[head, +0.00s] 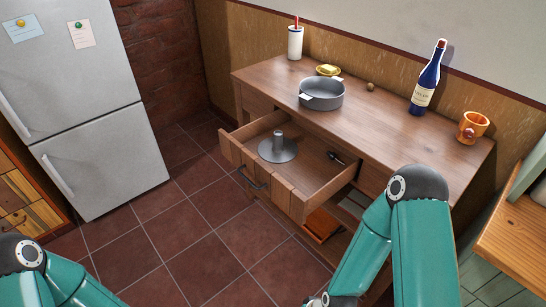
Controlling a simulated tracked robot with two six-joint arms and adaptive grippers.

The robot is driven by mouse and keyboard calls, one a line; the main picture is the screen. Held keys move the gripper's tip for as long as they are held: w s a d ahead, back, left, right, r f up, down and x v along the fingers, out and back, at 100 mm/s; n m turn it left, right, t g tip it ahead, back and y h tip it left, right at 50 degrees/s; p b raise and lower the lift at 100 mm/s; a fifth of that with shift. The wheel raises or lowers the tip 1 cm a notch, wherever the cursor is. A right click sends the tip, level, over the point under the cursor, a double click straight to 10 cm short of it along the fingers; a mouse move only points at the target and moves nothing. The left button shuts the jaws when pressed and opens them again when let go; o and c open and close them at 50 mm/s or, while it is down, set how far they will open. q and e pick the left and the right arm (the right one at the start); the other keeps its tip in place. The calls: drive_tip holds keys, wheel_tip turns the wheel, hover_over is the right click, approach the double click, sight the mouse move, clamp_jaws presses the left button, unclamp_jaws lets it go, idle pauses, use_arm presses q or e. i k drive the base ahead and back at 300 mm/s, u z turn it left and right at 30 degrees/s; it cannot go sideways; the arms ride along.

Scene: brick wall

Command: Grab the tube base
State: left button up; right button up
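The tube base (279,150), a grey round plate with an upright tube in its middle, lies in the open wooden drawer (312,193). The plate rests flat on the drawer's floor towards its left end, with the tube pointing up. Nothing touches it from above. My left arm shows only at the lower left corner, and its gripper is out of the picture. My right arm is bent at the lower right, in front of the cabinet, and its gripper is cut off below the bottom edge.
A dark utensil (338,157) lies in the drawer's right part. On the wooden cabinet (395,130) stand a grey round pan (322,97), yellow dish (328,70), white holder (295,42), wine bottle (427,82) and orange mug (472,127). A fridge (85,105) stands left; tiled floor between is clear.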

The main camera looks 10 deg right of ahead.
sight(278, 149)
drive_tip(key=k, duration=0.5)
drive_tip(key=u, duration=1.25)
drive_tip(key=i, duration=2.4)
drive_tip(key=z, duration=2.25)
